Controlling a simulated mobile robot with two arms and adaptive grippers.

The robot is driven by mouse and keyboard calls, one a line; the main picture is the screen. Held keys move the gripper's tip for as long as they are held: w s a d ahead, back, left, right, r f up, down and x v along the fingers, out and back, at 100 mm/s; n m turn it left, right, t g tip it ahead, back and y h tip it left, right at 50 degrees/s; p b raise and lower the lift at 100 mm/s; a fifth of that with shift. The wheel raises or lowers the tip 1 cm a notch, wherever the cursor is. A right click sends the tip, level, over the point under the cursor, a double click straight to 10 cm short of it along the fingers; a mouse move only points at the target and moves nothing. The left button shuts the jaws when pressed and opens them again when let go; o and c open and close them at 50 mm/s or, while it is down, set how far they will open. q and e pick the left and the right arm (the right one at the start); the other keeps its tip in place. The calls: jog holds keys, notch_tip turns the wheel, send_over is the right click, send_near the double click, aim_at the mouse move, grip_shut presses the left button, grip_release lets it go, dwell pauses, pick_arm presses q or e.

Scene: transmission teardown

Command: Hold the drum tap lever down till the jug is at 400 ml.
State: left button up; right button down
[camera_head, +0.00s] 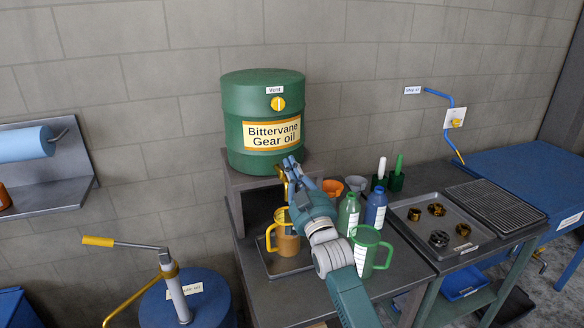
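The green oil drum (262,97) stands on a raised stand, with its brass tap (282,180) low on its right front. My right gripper (291,164) is at the tap, reaching in from the lower right. Its fingers cover the lever, so I cannot tell whether they are open, shut or pressing on it. The jug with a yellow handle and rim (287,243) stands in a shallow tray below the tap. It looks amber inside, but its marks and level are too small to read and my arm partly hides it. My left gripper is out of view.
A green jug (371,255), a green bottle (349,214) and a blue bottle (375,209) stand close to my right arm. An orange funnel (333,187) is behind. A metal tray (468,249) with several gears lies at right. A hand pump (177,292) stands at lower left.

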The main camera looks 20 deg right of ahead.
notch_tip(320, 180, down, 2)
jog(key=shift+s, duration=0.15)
dwell(0.3)
